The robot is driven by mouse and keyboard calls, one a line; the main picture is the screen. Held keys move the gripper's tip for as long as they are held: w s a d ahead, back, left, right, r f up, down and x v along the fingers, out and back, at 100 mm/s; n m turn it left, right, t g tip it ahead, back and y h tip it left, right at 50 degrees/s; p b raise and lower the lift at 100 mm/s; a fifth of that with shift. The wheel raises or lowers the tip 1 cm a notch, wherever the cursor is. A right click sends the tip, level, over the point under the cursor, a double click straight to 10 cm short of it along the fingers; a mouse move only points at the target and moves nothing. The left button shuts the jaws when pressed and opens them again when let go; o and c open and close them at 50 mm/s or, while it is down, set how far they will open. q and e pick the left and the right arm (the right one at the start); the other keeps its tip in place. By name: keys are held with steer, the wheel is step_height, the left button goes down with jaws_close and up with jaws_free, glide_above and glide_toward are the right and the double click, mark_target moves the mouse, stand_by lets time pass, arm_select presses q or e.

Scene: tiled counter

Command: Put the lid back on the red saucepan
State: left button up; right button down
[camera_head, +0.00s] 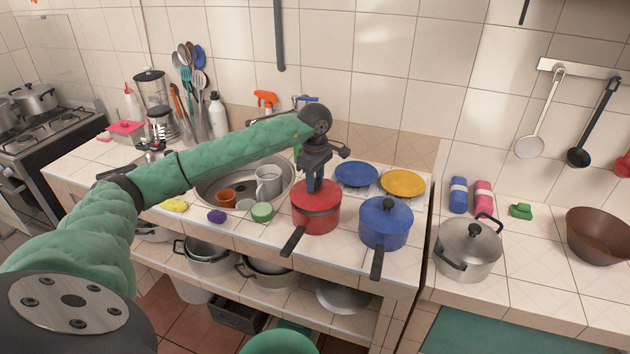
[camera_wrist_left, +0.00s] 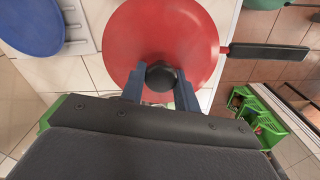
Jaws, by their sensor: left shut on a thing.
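The red saucepan (camera_head: 316,217) stands on the tiled counter, its dark handle pointing toward the front left. Its red lid (camera_head: 328,193) is level at the pan's top; whether it is fully seated or slightly raised I cannot tell. My left gripper (camera_head: 314,186) points down from above, shut on the lid's knob. In the left wrist view, the black knob (camera_wrist_left: 161,77) sits between the blue-grey fingers of the left gripper (camera_wrist_left: 160,88). The red lid (camera_wrist_left: 165,30) covers most of the pan there, and the pan's handle (camera_wrist_left: 268,51) sticks out right. My right gripper is not in view.
A blue lidded saucepan (camera_head: 385,224) stands close to the right of the red one. Blue (camera_head: 356,174) and yellow (camera_head: 403,183) plates lie behind. The sink (camera_head: 212,185) with cups is to the left. A steel pot (camera_head: 468,248) stands on the right counter.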

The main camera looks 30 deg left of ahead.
arm_select(q)
steer(key=shift+b, duration=0.4)
stand_by(0.5)
steer(key=o, duration=1.5)
steer(key=shift+o, duration=0.2)
steer(key=shift+r+p, duration=0.6)
steer(key=shift+r, duration=2.9)
